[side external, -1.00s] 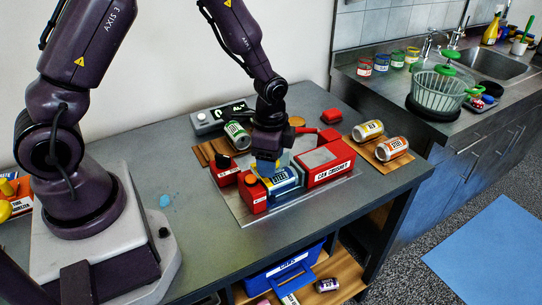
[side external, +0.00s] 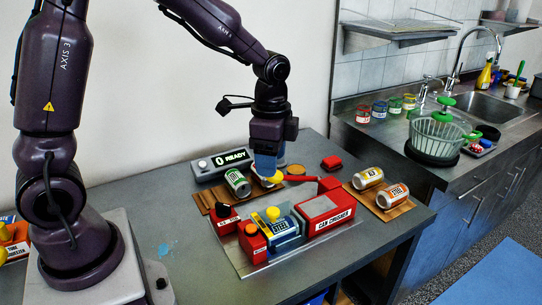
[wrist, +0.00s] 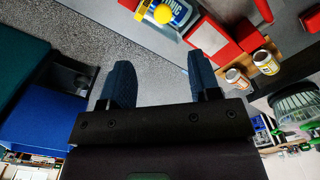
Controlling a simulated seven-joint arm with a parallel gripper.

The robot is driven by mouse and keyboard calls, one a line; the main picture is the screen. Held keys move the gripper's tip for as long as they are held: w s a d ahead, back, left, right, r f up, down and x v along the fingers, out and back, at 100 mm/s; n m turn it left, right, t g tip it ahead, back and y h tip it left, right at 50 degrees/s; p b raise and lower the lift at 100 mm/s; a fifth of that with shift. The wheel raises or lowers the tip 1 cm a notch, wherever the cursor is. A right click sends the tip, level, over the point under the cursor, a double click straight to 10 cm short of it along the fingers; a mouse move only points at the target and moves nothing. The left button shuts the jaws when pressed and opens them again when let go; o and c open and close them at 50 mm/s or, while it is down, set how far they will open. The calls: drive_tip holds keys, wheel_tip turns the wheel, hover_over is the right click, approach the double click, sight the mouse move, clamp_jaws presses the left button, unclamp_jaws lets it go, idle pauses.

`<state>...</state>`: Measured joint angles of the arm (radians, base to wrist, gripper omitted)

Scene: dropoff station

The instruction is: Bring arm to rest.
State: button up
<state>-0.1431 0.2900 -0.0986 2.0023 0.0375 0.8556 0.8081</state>
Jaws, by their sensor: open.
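My gripper (side external: 268,172) is open and hangs above the back of the can crusher in the side view. In the wrist view its two blue fingers (wrist: 160,78) stand wide apart with nothing between them. The red can crusher (side external: 340,220) sits on a metal plate on the bench. The crusher's display (side external: 228,161) reads "0 READY".
A green-labelled can (side external: 238,183) lies on a wooden board at left. Yellow- (side external: 369,177) and orange-labelled (side external: 392,195) cans lie on another board at right. A sink counter with a basket (side external: 437,135) stands beyond. The bench between my base and the crusher is mostly clear.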

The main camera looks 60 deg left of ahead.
drive_tip(key=s+d+r+n+t, duration=0.2)
drive_tip(key=s+r+n+t, duration=0.3)
drive_tip(key=s+r+n, duration=0.4)
drive_tip(key=s+r, duration=0.4)
drive_tip(key=s, duration=0.2)
drive_tip(key=shift+s+t, duration=0.3)
drive_tip(key=shift+s, duration=0.1)
